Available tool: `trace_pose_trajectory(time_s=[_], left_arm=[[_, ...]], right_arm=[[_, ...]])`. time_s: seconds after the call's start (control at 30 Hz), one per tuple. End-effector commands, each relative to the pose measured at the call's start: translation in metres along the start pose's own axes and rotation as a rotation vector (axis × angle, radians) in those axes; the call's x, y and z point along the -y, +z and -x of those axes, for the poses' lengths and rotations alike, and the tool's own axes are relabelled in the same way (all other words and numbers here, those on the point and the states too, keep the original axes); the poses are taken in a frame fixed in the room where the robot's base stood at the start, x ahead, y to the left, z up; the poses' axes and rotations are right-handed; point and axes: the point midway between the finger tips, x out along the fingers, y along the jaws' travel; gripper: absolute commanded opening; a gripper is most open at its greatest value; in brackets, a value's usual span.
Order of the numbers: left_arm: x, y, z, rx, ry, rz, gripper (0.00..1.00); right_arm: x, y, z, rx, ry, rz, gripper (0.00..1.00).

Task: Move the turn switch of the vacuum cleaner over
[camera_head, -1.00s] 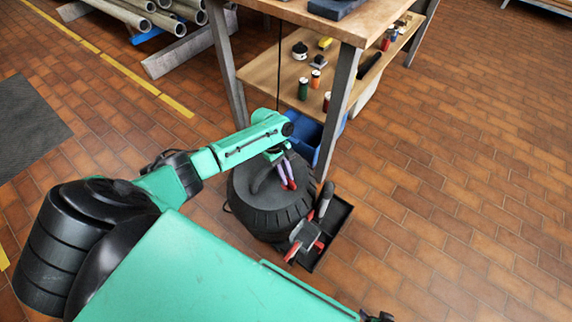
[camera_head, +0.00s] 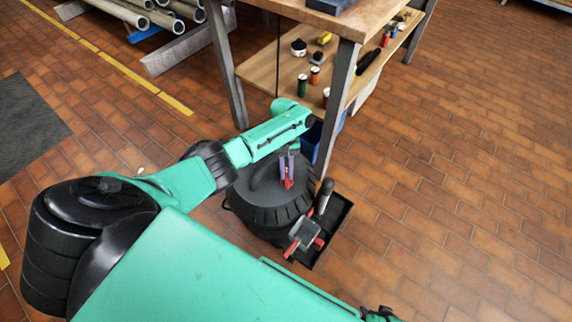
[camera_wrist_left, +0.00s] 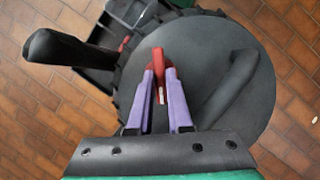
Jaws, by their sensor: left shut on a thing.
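The vacuum cleaner (camera_head: 262,207) is a dark round drum with a ridged side, standing on the floor beside the workbench. Its flat lid (camera_wrist_left: 220,60) has a raised black handle (camera_wrist_left: 232,85). A red turn switch (camera_wrist_left: 160,62) stands up from the lid and also shows in the head view (camera_head: 288,183). My left gripper (camera_wrist_left: 160,80) reaches over the lid with its two purple fingers shut on the red switch, one on each side. The fingers hide part of the switch. In the head view the left gripper (camera_head: 287,170) points down at the lid. My right gripper is not in view.
The wooden workbench (camera_head: 262,72) stands right behind the drum, one leg (camera_head: 335,110) close to it. A black tray (camera_head: 338,222) and a grey and red tool (camera_head: 303,235) are at its right. A blue bin (camera_head: 312,140) is under the bench. The floor at right is clear.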

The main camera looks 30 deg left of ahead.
Motion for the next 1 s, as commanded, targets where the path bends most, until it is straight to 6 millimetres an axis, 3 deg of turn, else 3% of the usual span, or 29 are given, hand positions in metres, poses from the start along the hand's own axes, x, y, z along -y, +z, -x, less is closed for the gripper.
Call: trace_pose_trajectory(time_s=[0.03, 0.6, 1.0], left_arm=[[-0.0006, 0.0008, -0.0033, 0.005, -0.018, -0.038, 0.0], [-0.0021, 0.0048, -0.0052, 0.015, -0.209, -0.501, 0.0], [-0.0018, 0.006, -0.0066, 0.02, -0.27, -0.651, 0.0]], right_arm=[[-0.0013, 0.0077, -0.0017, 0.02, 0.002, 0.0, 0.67], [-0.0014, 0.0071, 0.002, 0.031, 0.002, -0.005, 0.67], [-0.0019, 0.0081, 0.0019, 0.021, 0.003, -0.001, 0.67]])
